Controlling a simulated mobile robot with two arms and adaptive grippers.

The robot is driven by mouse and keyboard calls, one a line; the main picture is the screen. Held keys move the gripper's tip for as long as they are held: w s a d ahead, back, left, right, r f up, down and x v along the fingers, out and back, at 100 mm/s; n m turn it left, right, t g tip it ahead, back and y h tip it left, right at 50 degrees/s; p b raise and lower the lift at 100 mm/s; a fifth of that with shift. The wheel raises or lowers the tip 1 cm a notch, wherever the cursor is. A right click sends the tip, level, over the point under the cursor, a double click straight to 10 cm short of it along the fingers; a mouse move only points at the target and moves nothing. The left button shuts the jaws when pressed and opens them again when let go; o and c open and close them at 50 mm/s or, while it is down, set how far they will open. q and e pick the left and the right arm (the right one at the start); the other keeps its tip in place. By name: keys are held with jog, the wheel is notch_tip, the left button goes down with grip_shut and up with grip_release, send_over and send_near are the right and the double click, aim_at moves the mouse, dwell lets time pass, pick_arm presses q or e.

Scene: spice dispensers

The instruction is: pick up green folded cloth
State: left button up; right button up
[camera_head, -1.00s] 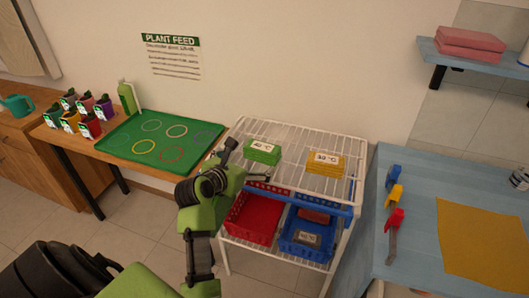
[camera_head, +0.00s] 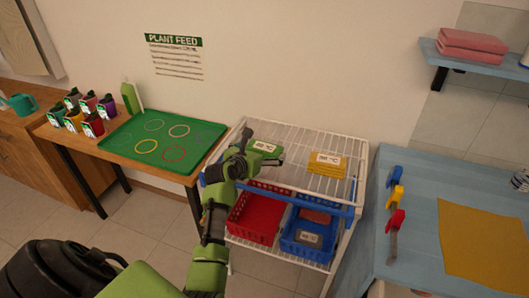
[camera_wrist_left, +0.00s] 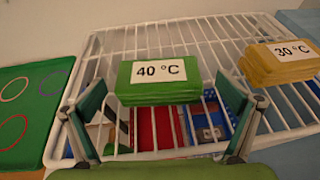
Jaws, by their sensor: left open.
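The green folded cloth (camera_wrist_left: 158,82) lies on the white wire rack, with a white "40 °C" label on top. In the head view the cloth (camera_head: 266,147) is partly hidden by my left gripper (camera_head: 258,149). In the left wrist view my left gripper (camera_wrist_left: 163,125) is open and empty, one finger on each side in front of the cloth. Whether the fingertips reach beside the cloth I cannot tell. My right gripper is not in view.
A yellow folded cloth (camera_head: 327,163) labelled "30 °C" lies to the right on the rack (camera_head: 297,141). A red basket (camera_head: 253,218) and a blue basket (camera_head: 289,243) stand on the shelf below. A green tray (camera_head: 192,149) is on the left table.

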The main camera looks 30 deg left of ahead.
aim_at(263, 149)
pick_arm(q)
jog(key=shift+x, duration=1.7)
jog(key=shift+s+a, duration=0.1)
jog(key=c, duration=1.1)
jog(key=shift+o, duration=0.2)
